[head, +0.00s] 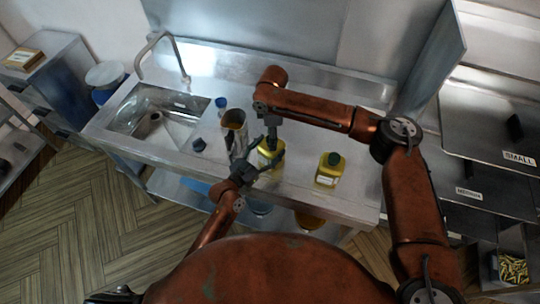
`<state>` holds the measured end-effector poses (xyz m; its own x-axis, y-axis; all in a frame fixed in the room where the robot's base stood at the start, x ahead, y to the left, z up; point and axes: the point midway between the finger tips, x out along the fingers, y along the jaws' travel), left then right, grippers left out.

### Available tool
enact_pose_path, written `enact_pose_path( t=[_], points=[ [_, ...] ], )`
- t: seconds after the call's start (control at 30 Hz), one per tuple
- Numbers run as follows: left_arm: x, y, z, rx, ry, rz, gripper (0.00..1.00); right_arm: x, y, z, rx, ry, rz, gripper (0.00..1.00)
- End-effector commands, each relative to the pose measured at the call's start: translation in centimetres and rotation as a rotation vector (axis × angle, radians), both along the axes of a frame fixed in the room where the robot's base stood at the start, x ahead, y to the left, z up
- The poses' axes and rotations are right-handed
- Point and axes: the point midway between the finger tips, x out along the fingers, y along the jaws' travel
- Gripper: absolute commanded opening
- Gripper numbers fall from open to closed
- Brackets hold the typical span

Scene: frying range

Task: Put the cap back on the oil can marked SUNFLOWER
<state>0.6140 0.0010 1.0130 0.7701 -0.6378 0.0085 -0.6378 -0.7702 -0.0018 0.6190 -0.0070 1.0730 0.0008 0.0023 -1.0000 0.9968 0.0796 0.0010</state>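A yellow can (266,157) stands on the steel counter, partly hidden by both grippers. A second yellow can (330,170) with a pale label and a dark top stands to its right, apart from the grippers. Neither label is readable, so I cannot tell which one is marked SUNFLOWER. My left gripper (262,166) reaches in from the lower left with its fingers at the first can's side; whether it grips the can is unclear. My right gripper (270,138) points down over the same can's top. Its fingertips and any cap in them are too small to tell.
A metal container (234,129) stands just left of the first can. A dark small object (199,145) and a blue-topped item (221,104) lie near the sink (155,119). The counter (300,124) is clear around the second can.

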Motion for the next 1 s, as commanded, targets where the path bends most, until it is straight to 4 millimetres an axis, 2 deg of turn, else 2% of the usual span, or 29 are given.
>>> enact_pose_path(
  t=[0.03,0.37,0.47,0.8,1.0],
  points=[
    [-0.2,0.1,-1.3,0.013,0.020,-0.002,0.00,0.0,0.0,-0.1,0.000,-0.001,-0.001,0.51],
    [-0.3,0.1,-1.3,0.013,0.020,-0.003,0.00,0.1,0.0,0.6,0.000,-0.003,-0.001,0.51],
    [-0.3,0.1,-1.3,0.013,0.020,-0.003,0.00,0.1,0.0,1.9,0.002,-0.005,-0.002,0.51],
    [-0.3,0.1,-1.3,0.013,0.020,-0.003,0.00,0.0,0.0,8.8,0.001,-0.006,-0.001,0.51],
    [-0.3,0.1,-1.3,0.013,0.020,-0.003,0.00,-0.1,-0.1,11.3,0.000,-0.003,-0.002,0.51]
  ],
)
